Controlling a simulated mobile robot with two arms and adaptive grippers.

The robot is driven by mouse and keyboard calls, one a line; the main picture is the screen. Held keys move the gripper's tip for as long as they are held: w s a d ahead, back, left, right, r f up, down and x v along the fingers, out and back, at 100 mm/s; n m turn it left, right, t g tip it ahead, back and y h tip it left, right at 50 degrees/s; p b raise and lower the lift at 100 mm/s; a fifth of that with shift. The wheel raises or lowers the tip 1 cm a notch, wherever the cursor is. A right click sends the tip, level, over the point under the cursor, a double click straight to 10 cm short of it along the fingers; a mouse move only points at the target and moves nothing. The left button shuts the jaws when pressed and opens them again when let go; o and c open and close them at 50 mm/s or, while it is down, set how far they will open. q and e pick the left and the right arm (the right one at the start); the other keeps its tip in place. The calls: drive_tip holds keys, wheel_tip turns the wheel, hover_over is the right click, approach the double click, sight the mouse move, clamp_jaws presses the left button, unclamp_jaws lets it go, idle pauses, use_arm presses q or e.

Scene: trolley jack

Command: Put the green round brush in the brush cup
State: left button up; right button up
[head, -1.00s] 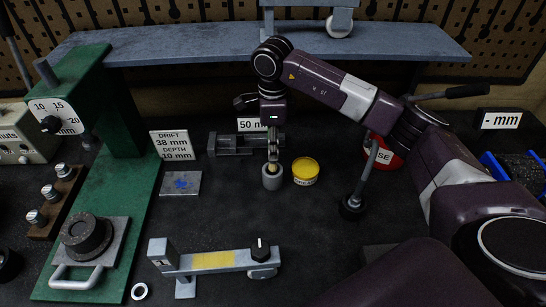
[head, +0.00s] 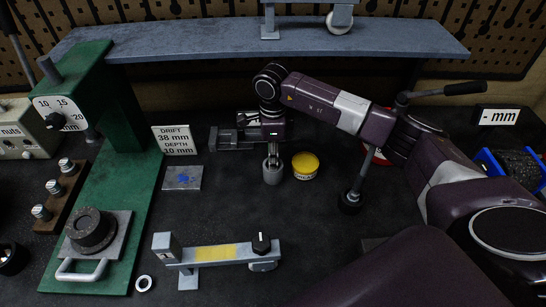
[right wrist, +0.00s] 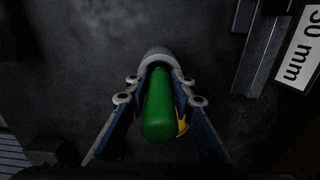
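The green round brush (right wrist: 159,108) shows in the right wrist view as a green handle seen end-on between the fingers of my right gripper (right wrist: 160,90). The fingers look closed on it at its far end. Its lower end points into the grey round brush cup (right wrist: 155,54). In the head view my right gripper (head: 272,156) is directly above the cup (head: 273,174), fingers pointing down with their tips at its rim. The brush's lower end is hidden by the fingers and cup. My left gripper is not in view.
A yellow-lidded tin (head: 305,164) stands close right of the cup. A grey vice-like block (head: 232,138) is just behind left. A grey lever with a yellow strip (head: 217,252) lies in front. The green press frame (head: 115,185) stands left; a shelf (head: 400,42) spans the back.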

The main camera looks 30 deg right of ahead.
drive_tip(key=shift+o, duration=0.9)
drive_tip(key=shift+r, duration=0.15)
drive_tip(key=shift+w+r, duration=0.1)
drive_tip(key=shift+r, duration=0.2)
wheel_tip(320, 180, up, 11)
drive_tip(key=b, duration=0.4)
drive_tip(key=shift+f+b, duration=0.2)
drive_tip(key=shift+b, duration=0.1)
drive_tip(key=shift+r, duration=0.4)
